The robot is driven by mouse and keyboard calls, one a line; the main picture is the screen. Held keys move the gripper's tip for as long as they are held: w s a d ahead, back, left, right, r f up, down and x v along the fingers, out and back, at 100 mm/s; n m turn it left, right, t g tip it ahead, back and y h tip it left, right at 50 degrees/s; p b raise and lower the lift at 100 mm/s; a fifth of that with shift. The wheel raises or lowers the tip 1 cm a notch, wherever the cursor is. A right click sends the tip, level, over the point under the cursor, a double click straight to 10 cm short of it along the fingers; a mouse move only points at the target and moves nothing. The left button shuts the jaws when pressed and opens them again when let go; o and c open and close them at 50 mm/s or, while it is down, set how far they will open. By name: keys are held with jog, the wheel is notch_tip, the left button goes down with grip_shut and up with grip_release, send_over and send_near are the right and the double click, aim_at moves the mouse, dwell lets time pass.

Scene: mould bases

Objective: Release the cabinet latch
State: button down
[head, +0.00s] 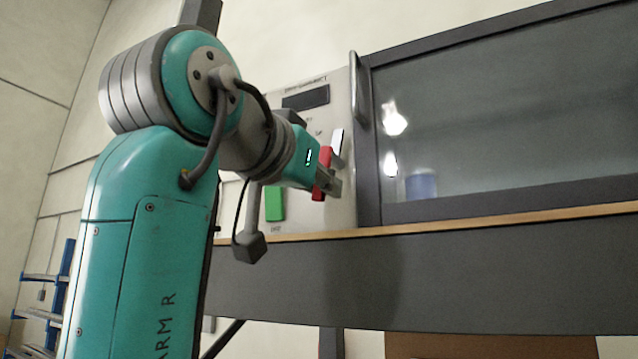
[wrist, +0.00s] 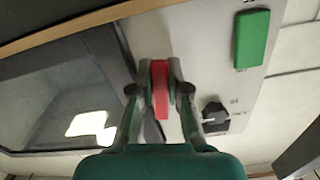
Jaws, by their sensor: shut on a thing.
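The cabinet's pale control panel (head: 343,110) stands left of a dark-framed glass door (head: 480,120). A red latch lever (head: 325,160) is on the panel, partly hidden by my gripper (head: 332,184) in the head view. In the wrist view my gripper (wrist: 160,78) is shut on the red lever (wrist: 161,100), with one finger on each side of it. The glass door looks shut, and its vertical grey handle (head: 357,90) is free. I cannot tell from these views how far the lever is turned.
A green button (head: 274,203), a dark display (head: 306,97) and a black knob (wrist: 214,114) are on the panel. A blue container (head: 421,186) shows behind the glass. A wooden edge (head: 450,217) runs below the cabinet. Blue shelving (head: 62,285) stands at far left.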

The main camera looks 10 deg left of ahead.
jog(key=shift+s+d+n, duration=0.15)
jog(key=shift+d+n, duration=0.25)
jog(key=shift+n, duration=0.8)
jog(key=c, duration=1.1)
grip_release()
jog(key=v, duration=1.2)
